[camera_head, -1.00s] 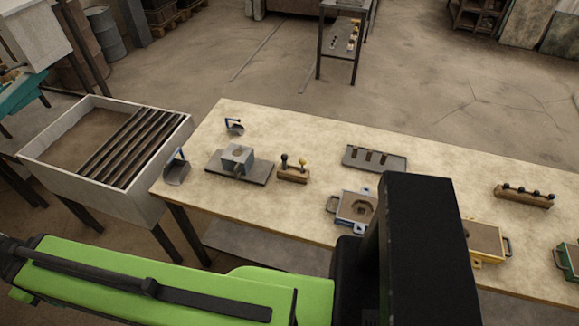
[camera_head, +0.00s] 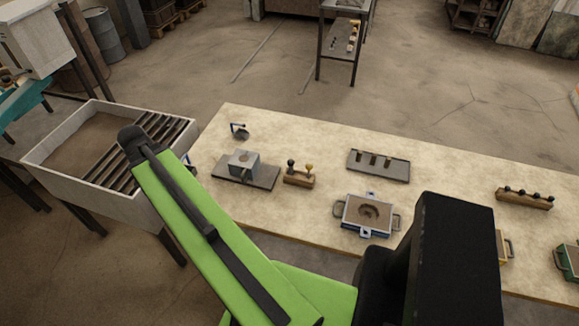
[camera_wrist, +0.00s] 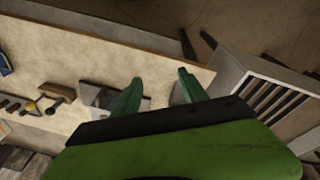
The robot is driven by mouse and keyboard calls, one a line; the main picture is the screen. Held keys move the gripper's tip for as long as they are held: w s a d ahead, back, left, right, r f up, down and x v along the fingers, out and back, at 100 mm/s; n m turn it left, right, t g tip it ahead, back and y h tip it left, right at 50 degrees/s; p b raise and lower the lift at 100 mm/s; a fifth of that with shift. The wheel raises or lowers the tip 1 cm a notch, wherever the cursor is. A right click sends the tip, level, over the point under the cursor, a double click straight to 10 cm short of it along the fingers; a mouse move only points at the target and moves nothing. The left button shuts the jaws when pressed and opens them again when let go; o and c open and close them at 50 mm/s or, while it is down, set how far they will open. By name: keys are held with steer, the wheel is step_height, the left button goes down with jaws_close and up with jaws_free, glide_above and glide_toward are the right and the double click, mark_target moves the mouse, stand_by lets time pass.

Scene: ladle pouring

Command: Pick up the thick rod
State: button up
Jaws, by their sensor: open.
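I cannot tell for sure which thing is the thick rod. A small wooden block (camera_head: 299,179) on the table holds two upright pieces, one with a dark knob and one with a yellow knob. A grey tray (camera_head: 378,176) behind it to the right has several short upright pegs. A longer wooden block (camera_head: 525,198) with several dark knobs stands at the far right. My gripper (camera_wrist: 158,87) is open in the wrist view, its two green fingers apart with nothing seen between them but the table area. In the head view the gripper itself is hidden behind my green arm.
A grey block on a plate (camera_head: 252,177) stands left of the wooden block. A handled box (camera_head: 365,217) with a hollow in its fill stands in front. A small ladle (camera_head: 240,131) lies at the back left. A slatted sand bin (camera_head: 50,178) stands beyond the table's left edge.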

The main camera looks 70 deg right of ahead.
steer(key=s+d+r+m+g+p, duration=0.1)
steer(key=s+d+r+m+p, duration=0.15)
steer(key=s+d+m, duration=0.85)
steer(key=m+g+h, duration=0.1)
steer(key=m+g, duration=0.1)
steer(key=m, duration=0.2)
glide_toward(290, 160)
steer(key=b+x, duration=0.7)
steer(key=b, duration=0.3)
steer(key=shift+f+b, duration=0.4)
steer(key=shift+s+f+b, duration=0.15)
steer(key=shift+f+b, duration=0.15)
steer(key=shift+d+r, duration=0.1)
steer(key=b+x, duration=0.4)
steer(key=x, duration=0.1)
steer(key=shift+s+b, duration=0.15)
steer(key=shift+b, duration=0.25)
jaws_close()
